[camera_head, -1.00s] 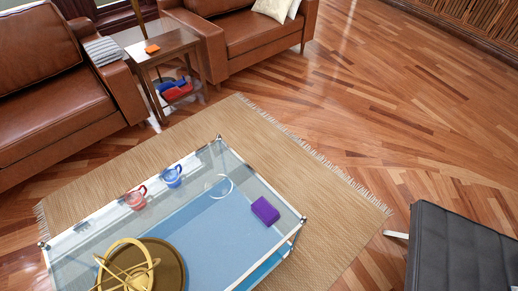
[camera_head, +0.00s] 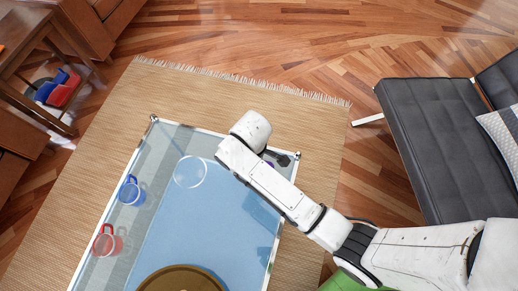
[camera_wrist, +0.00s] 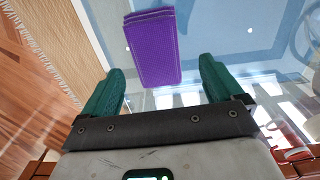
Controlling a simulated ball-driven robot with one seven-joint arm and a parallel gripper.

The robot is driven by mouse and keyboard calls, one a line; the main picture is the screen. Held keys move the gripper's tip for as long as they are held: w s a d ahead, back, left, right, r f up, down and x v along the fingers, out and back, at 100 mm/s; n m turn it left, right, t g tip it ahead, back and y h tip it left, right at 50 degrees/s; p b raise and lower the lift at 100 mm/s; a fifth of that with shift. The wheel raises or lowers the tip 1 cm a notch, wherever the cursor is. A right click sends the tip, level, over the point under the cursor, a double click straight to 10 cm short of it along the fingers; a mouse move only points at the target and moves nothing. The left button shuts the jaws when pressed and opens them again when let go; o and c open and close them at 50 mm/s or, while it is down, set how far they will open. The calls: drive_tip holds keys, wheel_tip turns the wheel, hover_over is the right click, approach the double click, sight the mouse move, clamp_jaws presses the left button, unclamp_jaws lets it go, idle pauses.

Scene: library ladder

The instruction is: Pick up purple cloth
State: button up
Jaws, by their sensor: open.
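The purple cloth (camera_wrist: 153,48) is a folded block lying on the glass table (camera_head: 215,215). In the wrist view it sits just beyond and between the two green fingers of my gripper (camera_wrist: 160,86), which are apart with nothing between them. In the head view only a small purple bit of the cloth (camera_head: 270,163) shows, as my white arm covers the rest. The gripper's fingers are hidden behind the arm in the head view.
On the glass table are a clear round dish (camera_head: 190,172), a blue mug (camera_head: 131,191), a red mug (camera_head: 106,241) and a brass-coloured round object (camera_head: 180,280). A black chair (camera_head: 440,150) stands to the right. A woven rug (camera_head: 95,150) lies under the table.

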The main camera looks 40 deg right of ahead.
drive_tip(key=f, duration=0.2)
drive_tip(key=f+b, duration=0.1)
drive_tip(key=f, duration=0.2)
drive_tip(key=shift+w+d+f+b, duration=0.1)
drive_tip(key=shift+d+f+b, duration=0.2)
drive_tip(key=c, duration=1)
drive_tip(key=shift+r, duration=0.15)
drive_tip(key=shift+c, duration=0.2)
